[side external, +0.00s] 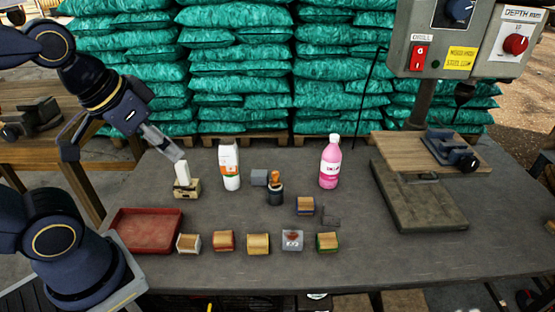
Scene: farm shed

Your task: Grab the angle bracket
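My gripper (177,154) is at the upper left, above the bench and tilted down to the right.
Several small blocks line the front beside a red tray (147,231). A drill press with its base (418,205) fills the right.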

